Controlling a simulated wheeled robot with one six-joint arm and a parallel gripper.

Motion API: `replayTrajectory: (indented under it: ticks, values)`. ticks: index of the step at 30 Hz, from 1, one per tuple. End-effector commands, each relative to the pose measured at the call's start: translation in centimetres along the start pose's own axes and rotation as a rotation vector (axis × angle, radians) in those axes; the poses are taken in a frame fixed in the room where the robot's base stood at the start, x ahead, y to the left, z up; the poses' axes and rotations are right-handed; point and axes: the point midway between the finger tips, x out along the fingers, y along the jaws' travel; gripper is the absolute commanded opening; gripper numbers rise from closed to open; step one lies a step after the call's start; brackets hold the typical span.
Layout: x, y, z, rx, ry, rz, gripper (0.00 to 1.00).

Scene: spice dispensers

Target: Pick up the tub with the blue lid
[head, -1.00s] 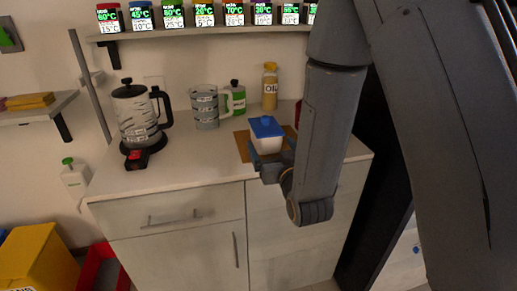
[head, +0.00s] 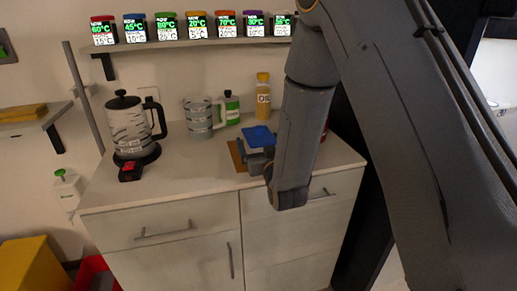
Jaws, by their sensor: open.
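The tub with the blue lid (head: 259,137) stands on a brown board (head: 236,157) on the counter. Its blue lid shows clearly; most of its white body is hidden behind my gripper. My gripper (head: 253,152) is open, right in front of the tub and at the height of its body, below the lid. One finger shows at the tub's left side; the other is hidden. I cannot tell whether the fingers touch the tub.
Behind the tub stand a yellow oil bottle (head: 263,98), a green bottle (head: 231,108) and a grey-patterned jug (head: 199,119). A kettle (head: 130,128) stands left. A red object is partly hidden behind my arm.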

Motion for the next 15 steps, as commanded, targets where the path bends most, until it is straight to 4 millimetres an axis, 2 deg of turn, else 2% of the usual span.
replayTrajectory:
  ticks: [4,15]
  values:
    - [-0.01,0.01,0.01,0.000,0.000,0.000,0.88]
    - [-0.03,-0.01,-0.01,0.000,0.000,0.000,0.25]
